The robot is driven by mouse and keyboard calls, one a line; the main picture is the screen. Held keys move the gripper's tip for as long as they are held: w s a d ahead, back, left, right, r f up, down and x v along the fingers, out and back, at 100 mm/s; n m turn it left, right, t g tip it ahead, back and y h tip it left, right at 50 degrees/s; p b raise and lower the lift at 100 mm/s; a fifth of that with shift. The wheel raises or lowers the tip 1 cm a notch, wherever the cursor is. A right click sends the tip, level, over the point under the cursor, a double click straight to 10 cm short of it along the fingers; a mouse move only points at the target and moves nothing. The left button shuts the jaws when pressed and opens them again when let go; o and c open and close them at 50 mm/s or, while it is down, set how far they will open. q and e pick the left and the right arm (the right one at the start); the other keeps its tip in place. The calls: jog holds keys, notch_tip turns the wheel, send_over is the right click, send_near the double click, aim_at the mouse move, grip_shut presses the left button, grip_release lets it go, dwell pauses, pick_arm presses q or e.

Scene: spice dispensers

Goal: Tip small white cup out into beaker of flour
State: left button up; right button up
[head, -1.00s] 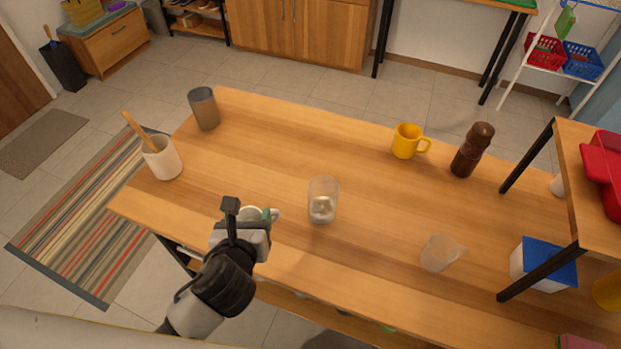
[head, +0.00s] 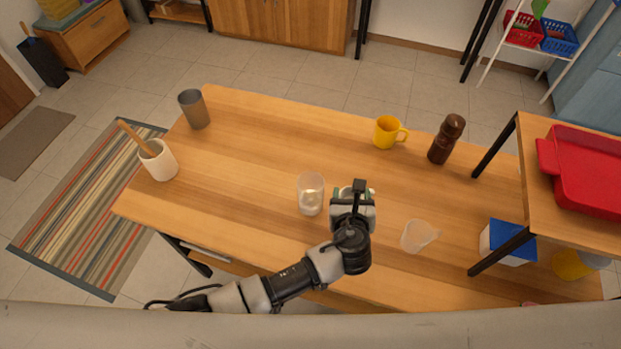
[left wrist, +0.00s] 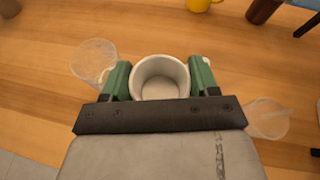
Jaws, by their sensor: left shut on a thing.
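The small white cup (left wrist: 160,70) is held between the green fingers of my left gripper (left wrist: 160,80) in the left wrist view. Its mouth faces the camera; I cannot tell whether anything is in it. In the head view my left gripper (head: 353,191) mostly hides the cup and is over the table just right of the clear beaker (head: 311,194), which has white flour low inside. That beaker also shows left of the cup in the left wrist view (left wrist: 92,60), apart from it. My right gripper is not in view.
A clear jug (head: 416,237) stands right of my left gripper. A yellow mug (head: 386,133) and a brown grinder (head: 445,140) are behind. A grey cup (head: 194,109) and a white pot with a wooden tool (head: 160,162) stand at the left. A raised shelf (head: 530,180) is right.

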aim_at(322, 190)
pick_arm(q)
jog(key=shift+a, duration=0.1)
jog(key=shift+w+a+r+n+g+p, duration=0.25)
jog(key=shift+w+a+n+g+p, duration=0.05)
jog(key=shift+a+g+p, duration=0.1)
jog(key=w+a+r+n+g+h, duration=0.1)
jog(key=w+a+n+g+h, duration=0.3)
jog(key=a, duration=0.1)
jog(key=shift+r+n+h+b, duration=0.3)
jog(key=shift+r+h+b, duration=0.05)
jog(key=shift+r+h, duration=0.05)
dwell(0.8)
jog(key=shift+w+a+r+n+g+h+b, duration=0.15)
jog(key=shift+a+n+g+h+b, duration=0.1)
jog(key=shift+n+g+h+b, duration=0.35)
dwell(0.8)
jog(key=shift+w+a+r+n+g+h+b, duration=0.1)
jog(key=shift+a+r+n+g+h+b, duration=0.1)
jog(key=shift+n+g+h+b, duration=0.3)
dwell(0.7)
jog(key=shift+w+a+n+g+h+b, duration=0.3)
jog(key=shift+w+a+h+b, duration=0.25)
jog(key=shift+b, duration=0.4)
jog(key=shift+a+n+g+h+b, duration=0.2)
jog(key=shift+n+h+b, duration=0.3)
jog(key=shift+b, duration=0.55)
jog(key=shift+a+n+g+h+b, duration=0.1)
jog(key=shift+n+g+h+b, duration=0.15)
jog(key=shift+h+b, duration=0.55)
dwell(0.4)
